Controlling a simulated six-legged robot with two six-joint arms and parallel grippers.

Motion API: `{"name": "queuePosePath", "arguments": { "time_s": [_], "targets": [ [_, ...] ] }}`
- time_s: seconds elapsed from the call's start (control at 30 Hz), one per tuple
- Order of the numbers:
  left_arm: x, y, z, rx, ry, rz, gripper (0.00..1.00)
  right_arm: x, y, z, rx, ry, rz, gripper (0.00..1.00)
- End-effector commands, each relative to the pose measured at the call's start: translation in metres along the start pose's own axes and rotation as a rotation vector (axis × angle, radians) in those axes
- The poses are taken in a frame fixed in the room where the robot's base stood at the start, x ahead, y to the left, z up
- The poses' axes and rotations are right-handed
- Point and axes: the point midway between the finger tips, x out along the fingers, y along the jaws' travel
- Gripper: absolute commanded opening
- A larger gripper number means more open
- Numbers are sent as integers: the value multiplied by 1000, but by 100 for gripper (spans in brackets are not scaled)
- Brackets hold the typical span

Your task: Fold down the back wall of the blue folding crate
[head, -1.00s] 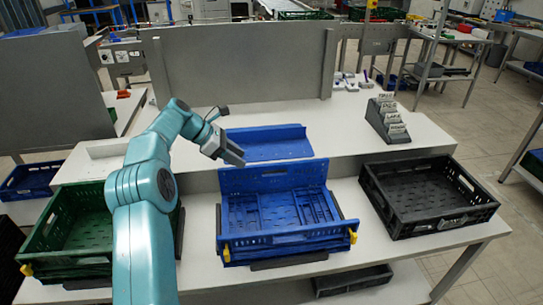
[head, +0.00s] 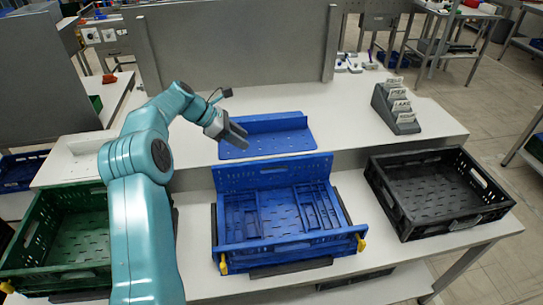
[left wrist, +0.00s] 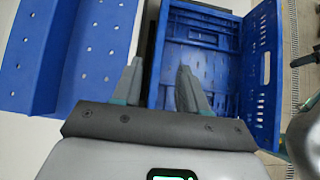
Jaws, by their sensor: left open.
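The blue folding crate (head: 290,246) stands on the front table in the middle of the head view, with yellow latches at its front corners. Its back wall (head: 265,175) stands up, and the side panels appear to lie flat inside. My left gripper (head: 240,141) is open and empty, just above and behind the left part of the back wall's top edge. In the left wrist view my left gripper (left wrist: 159,68) has its fingers apart near one edge of the crate (left wrist: 262,85). I cannot tell there whether it touches the wall. My right gripper is not in view.
A blue angled panel (head: 262,145) lies on the raised shelf behind the crate, close to my left gripper. A green crate (head: 30,255) stands left and a black crate (head: 395,215) right.

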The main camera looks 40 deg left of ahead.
Motion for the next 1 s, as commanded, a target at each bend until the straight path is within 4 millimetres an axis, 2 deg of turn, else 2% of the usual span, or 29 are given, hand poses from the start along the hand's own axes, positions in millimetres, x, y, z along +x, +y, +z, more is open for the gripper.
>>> {"name": "queuePosePath", "arguments": {
  "time_s": [0.3, 0.5, 0.7, 1.0],
  "targets": [
    [77, -3, 2, -2, 0, -5, 43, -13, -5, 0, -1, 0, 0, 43],
    [115, -2, 1, -1, 1, -3, 43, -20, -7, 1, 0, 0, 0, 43],
    [134, 0, 1, -1, 0, -2, 43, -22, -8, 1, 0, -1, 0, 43],
    [136, 2, 0, -1, 0, 0, 43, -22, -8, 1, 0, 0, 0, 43]
  ]
}}
